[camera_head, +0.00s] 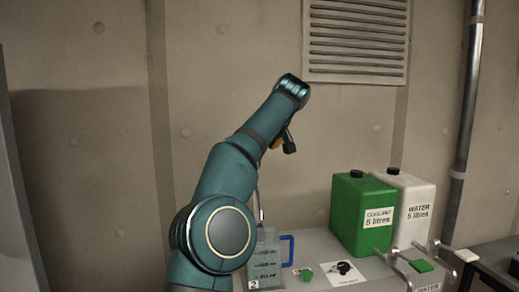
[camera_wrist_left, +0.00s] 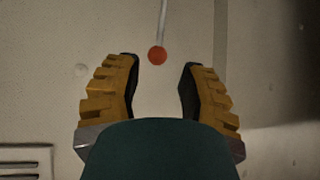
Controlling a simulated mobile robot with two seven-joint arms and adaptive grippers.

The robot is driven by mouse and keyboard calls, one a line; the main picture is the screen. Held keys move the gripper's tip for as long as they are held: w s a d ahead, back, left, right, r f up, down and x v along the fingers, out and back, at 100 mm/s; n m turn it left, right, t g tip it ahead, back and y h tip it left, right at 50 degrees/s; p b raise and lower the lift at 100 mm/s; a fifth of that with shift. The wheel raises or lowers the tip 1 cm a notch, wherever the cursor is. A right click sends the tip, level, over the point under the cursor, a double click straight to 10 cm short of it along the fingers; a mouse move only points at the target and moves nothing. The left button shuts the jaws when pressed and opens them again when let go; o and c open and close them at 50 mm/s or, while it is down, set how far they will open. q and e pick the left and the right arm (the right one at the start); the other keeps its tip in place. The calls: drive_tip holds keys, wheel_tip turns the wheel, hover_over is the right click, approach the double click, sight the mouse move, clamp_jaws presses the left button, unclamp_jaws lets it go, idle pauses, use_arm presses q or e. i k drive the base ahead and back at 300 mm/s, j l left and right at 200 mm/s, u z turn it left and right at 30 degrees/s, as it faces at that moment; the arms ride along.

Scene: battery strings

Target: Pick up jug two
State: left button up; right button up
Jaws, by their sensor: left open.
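Jug two (camera_head: 266,262) is a see-through jug with bluish contents, a blue handle on its right and a "2" label at its foot. It stands on the bench in the head view, its left part hidden by my left arm. My left gripper (camera_head: 283,145) is high above and slightly right of the jug, apart from it. In the left wrist view the gripper (camera_wrist_left: 160,78) shows two yellow-and-black fingers spread apart with nothing between them. The jug does not show in that view. My right gripper is in neither view.
A green coolant container (camera_head: 350,222) and a white water container (camera_head: 415,212) stand right of the jug. A black item on a white card (camera_head: 343,273) lies nearer. Grey metal bars (camera_head: 400,265) stand at front right. An orange ball (camera_wrist_left: 157,56) tops a thin rod.

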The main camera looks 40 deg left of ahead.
sight(263, 270)
drive_tip(key=k+l, duration=0.75)
drive_tip(key=l, duration=0.2)
